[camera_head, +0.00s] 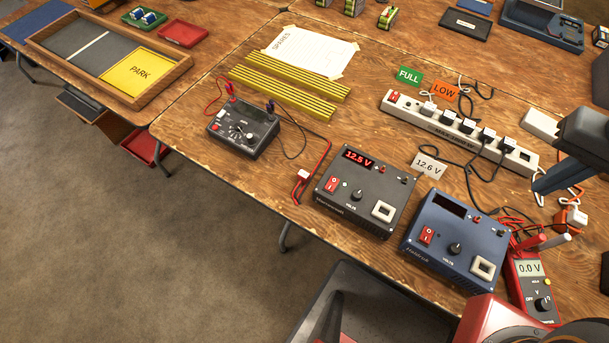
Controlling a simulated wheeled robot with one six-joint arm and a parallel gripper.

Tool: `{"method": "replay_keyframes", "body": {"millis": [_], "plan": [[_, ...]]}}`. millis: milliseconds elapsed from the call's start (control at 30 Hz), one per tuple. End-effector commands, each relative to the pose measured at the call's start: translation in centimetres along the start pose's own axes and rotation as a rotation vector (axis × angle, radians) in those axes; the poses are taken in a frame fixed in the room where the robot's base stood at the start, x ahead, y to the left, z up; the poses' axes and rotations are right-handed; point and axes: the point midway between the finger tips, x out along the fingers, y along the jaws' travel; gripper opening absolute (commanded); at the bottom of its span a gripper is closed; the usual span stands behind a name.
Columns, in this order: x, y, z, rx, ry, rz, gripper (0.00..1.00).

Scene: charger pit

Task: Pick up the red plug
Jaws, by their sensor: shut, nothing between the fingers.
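A small plug with a whitish face and red edges (303,175) lies on the wooden bench, left of the dark grey power supply (366,193), on a red lead (323,157). A small red tip (232,97) also stands at the back left corner of the dark knobbed meter (243,128). I cannot tell for sure which one is the red plug. Nothing touches the plug on the red lead. I cannot make out my gripper in this view.
A blue power supply (452,240) and a red multimeter (530,282) stand at the front right. A white power strip (458,132) lies behind them. Yellow rails (290,86) lie further back. A dark jointed-looking object (585,130) fills the right edge.

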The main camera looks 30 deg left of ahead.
Motion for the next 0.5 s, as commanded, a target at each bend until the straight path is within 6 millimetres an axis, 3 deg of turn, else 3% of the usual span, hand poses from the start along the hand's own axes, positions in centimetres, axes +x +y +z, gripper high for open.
{"method": "replay_keyframes", "body": {"millis": [367, 500], "plan": [[0.0, 0.0, 0.0, 0.0, 0.0, 0.0, 0.0], [0.17, -0.54, -0.2, -0.022, -0.002, -0.002, 0.22]]}}
